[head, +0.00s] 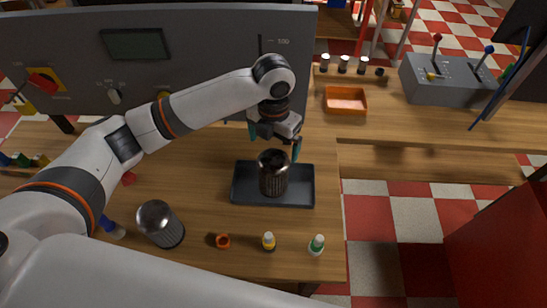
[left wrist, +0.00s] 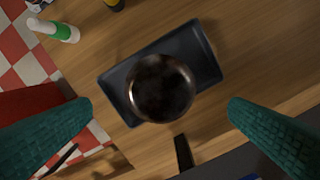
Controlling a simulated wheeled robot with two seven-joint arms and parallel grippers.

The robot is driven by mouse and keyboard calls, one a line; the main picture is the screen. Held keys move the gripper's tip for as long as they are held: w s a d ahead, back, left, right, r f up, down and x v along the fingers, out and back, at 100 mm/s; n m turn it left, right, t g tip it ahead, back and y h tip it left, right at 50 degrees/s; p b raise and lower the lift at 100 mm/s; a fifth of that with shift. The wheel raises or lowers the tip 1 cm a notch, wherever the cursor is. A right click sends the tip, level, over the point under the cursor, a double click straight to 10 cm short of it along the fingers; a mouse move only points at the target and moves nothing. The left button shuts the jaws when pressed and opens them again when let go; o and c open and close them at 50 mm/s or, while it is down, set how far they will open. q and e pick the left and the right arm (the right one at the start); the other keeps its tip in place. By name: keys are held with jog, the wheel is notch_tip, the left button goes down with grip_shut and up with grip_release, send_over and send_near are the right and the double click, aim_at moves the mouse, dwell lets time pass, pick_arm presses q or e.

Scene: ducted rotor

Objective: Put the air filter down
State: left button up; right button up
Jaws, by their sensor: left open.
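The air filter, a dark metal cylinder with a ribbed side and shiny cap (head: 273,174), stands upright on the dark tray (head: 302,197). In the left wrist view its round cap (left wrist: 162,88) shows from above, with the tray (left wrist: 203,46) around it. My left gripper (head: 276,143) is just above and behind the filter. Its two teal fingers are wide apart with nothing between them, also in the left wrist view (left wrist: 160,112). A second, similar cylinder (head: 162,224) stands tilted in the picture at the left front. My right gripper is not in view.
A grey panel (head: 180,60) rises behind the table. An orange bin (head: 345,100) and a grey lever box (head: 445,80) are at the back right.

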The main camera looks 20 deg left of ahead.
pick_arm(q)
jog(key=shift+r+b, duration=0.3)
jog(key=shift+r, duration=1.6)
